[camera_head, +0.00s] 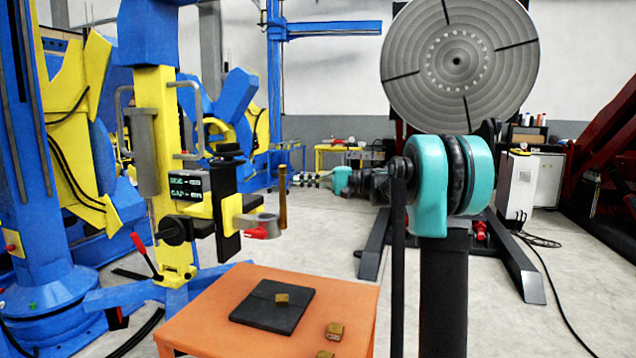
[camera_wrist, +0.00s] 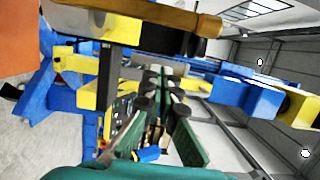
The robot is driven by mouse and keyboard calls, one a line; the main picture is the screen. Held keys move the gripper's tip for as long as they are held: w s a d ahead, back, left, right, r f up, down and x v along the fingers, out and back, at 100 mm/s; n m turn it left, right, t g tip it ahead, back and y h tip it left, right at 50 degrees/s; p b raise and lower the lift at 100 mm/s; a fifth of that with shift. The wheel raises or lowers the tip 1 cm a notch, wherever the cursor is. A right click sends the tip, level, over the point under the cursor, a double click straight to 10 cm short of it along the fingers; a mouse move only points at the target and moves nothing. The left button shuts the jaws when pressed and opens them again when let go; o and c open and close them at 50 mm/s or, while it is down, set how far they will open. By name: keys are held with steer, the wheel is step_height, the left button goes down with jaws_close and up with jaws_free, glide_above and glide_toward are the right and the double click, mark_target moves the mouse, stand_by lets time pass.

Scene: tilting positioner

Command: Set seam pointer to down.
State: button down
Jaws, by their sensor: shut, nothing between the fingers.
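The seam pointer appears to be the slim brass-coloured rod (camera_head: 283,195), standing upright at the end of a grey ring clamp on the yellow and black head of the blue-and-yellow stand (camera_head: 158,130). In the wrist view the rod (camera_wrist: 150,17) crosses the top of the picture, close to the camera. My gripper (camera_head: 297,180) is at the end of my arm, to the right of the rod in the head view and apart from it in the picture; the depth between them is unclear. In the wrist view my gripper (camera_wrist: 163,95) is shut and empty.
A small display (camera_head: 188,185) and a black knob (camera_head: 174,231) are on the stand; its small text is hard to read. A red-tipped lever (camera_head: 140,243) is lower left. The orange table (camera_head: 210,318) holds a black plate (camera_head: 268,312) and small brass blocks. A large grey disc (camera_head: 440,75) stands behind.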

mark_target(283, 198)
steer(key=shift+s+a, duration=0.6)
steer(key=shift+s, duration=0.3)
steer(key=shift+s+a, duration=0.55)
steer(key=shift+s, duration=0.35)
